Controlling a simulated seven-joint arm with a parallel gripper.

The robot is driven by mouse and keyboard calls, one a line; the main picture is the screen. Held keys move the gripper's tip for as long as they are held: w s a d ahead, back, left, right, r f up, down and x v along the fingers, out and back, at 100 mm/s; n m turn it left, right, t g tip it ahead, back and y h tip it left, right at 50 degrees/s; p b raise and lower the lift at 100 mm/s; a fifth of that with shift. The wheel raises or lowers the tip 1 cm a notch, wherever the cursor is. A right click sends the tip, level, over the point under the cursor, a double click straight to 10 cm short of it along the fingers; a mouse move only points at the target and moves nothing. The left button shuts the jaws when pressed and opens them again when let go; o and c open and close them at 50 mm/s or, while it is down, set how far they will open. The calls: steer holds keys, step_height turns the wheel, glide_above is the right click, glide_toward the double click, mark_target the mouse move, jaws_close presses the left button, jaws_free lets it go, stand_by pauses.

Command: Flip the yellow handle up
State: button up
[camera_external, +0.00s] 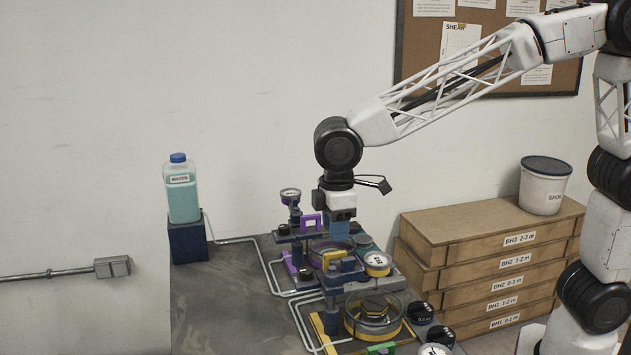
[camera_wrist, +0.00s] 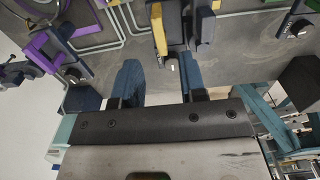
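My gripper (camera_external: 341,232) points straight down above the front lever frame, with blue fingers. In the wrist view its two fingers (camera_wrist: 159,82) are spread apart with nothing held between them. A yellow handle (camera_external: 334,258) sits on the dark blue frame just below the fingertips in the external view; I cannot tell whether they touch. In the wrist view a yellow part, likely this handle (camera_wrist: 158,30), lies beyond the gap between the fingers, beside a dark block. The gripper hides part of the frame behind it.
A purple handle (camera_external: 311,222) stands on the rear frame close to the left. Round gauges (camera_external: 378,261) and a glass-walled dial (camera_external: 374,315) crowd the bench. Pipes run along the left. Wooden boxes (camera_external: 490,260) stand at right.

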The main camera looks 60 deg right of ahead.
steer(key=shift+r, duration=1.7)
steer(key=shift+s+d+r, duration=0.1)
steer(key=shift+s+d, duration=0.1)
steer(key=shift+d, duration=0.35)
steer(key=s+d+r+m+t, duration=0.1)
steer(key=s+d+m, duration=0.1)
steer(key=s+d, duration=0.6)
steer(key=s+d+m, duration=0.2)
steer(key=s+d, duration=0.1)
steer(key=d, duration=0.9)
steer(key=s+d+f+m, duration=0.2)
steer(key=s+d, duration=0.4)
steer(key=s, duration=0.3)
steer(key=s+d+f+m+t, duration=0.1)
steer(key=s+d+f+m, duration=0.2)
steer(key=s+d, duration=0.4)
steer(key=shift+s+f+t, duration=0.3)
steer(key=shift+s, duration=0.65)
